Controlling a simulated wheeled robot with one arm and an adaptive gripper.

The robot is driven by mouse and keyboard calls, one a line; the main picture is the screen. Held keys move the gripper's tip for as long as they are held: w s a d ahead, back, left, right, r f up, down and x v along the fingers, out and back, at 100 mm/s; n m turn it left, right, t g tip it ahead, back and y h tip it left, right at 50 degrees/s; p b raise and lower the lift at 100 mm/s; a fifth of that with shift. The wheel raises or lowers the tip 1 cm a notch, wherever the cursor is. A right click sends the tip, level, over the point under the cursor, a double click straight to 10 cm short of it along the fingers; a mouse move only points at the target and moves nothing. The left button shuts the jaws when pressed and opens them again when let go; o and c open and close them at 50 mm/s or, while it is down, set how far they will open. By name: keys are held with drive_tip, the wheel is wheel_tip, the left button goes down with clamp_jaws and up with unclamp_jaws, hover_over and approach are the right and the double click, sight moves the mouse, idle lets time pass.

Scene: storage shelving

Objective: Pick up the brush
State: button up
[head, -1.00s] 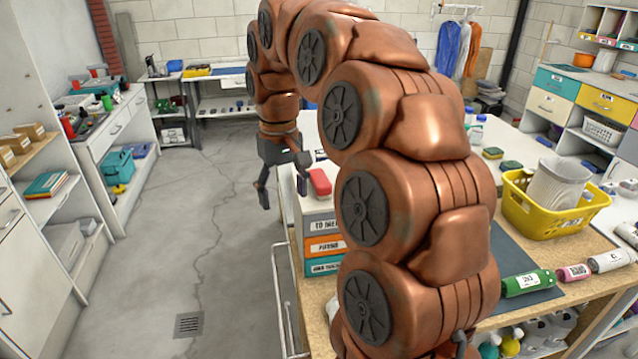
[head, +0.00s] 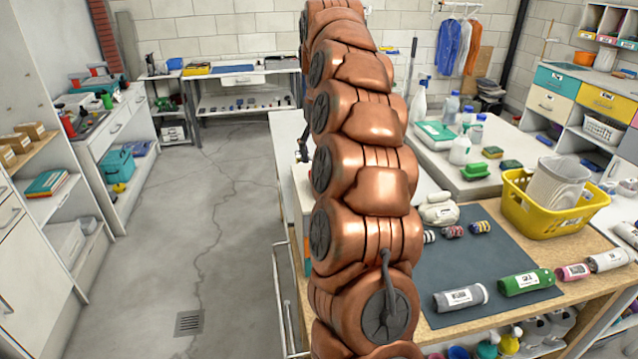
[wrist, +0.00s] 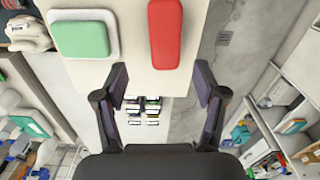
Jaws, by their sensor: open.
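My gripper (wrist: 162,88) is open and empty in the wrist view, with its two dark fingers spread apart. A long red block with rounded edges (wrist: 165,33) lies on a pale surface (wrist: 130,73) just beyond the fingertips, roughly in line with the gap between them. A green block on a white base (wrist: 82,39) lies left of it. I cannot tell whether either is the brush. In the head view a green object like a scrub brush (head: 475,171) lies on the white bench. My arm hides most of my gripper in the head view.
A yellow basket (head: 515,205) holds a pale container on the wooden table. Labelled bottles (head: 460,297) lie on its dark mat (head: 485,245). Spray bottles (head: 460,149) and sponges stand or lie on the white bench. The floor (head: 225,230) at left is clear.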

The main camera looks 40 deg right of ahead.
drive_tip(key=shift+a+f, duration=0.1)
drive_tip(key=shift+f, duration=0.85)
drive_tip(key=shift+w+a+f+p, duration=0.1)
drive_tip(key=shift+a+f+p, duration=0.05)
drive_tip(key=shift+f+p, duration=0.4)
drive_tip(key=shift+a+f+p, duration=0.1)
drive_tip(key=shift+f+p, duration=0.2)
drive_tip(key=shift+f, duration=0.45)
drive_tip(key=shift+f+p, duration=0.3)
drive_tip(key=shift+f, duration=1)
drive_tip(key=c, duration=1.3)
drive_tip(key=shift+o, duration=0.2)
drive_tip(key=shift+r, duration=0.15)
drive_tip(key=shift+r+b, duration=0.8)
drive_tip(key=shift+r, duration=0.85)
drive_tip(key=s+d+b, duration=0.1)
drive_tip(key=s+b, duration=0.1)
drive_tip(key=s, duration=0.5)
drive_tip(key=s+d+r+b, duration=0.1)
drive_tip(key=s+d+b, duration=0.1)
drive_tip(key=s, duration=0.6)
drive_tip(key=shift+s+d+r, duration=0.2)
drive_tip(key=shift+s+d, duration=0.05)
